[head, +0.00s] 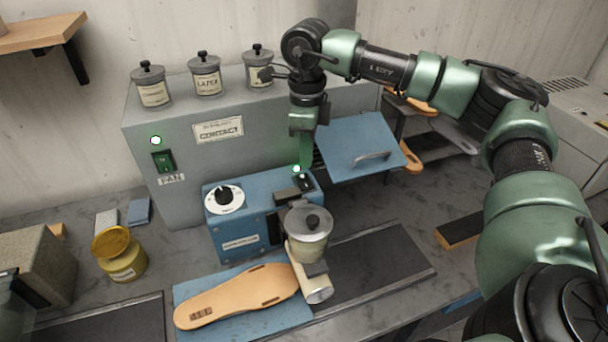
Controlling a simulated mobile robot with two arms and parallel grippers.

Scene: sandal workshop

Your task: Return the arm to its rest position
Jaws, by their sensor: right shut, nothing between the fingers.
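My right arm reaches in from the right and bends down over the back of the blue machine (232,237). My right gripper (302,153) points down just above a dark switch (303,183) with a green light on top of the blue machine. It is shut and empty; its fingertips are small and hard to make out.
A grey pot (307,224) stands in front of the blue machine. A tan sole (235,297) lies on a blue mat (268,326). Lidded jars (207,82) stand on the grey cabinet (211,163). A blue panel (345,140) is near my right gripper. A yellow jar (122,265) stands left.

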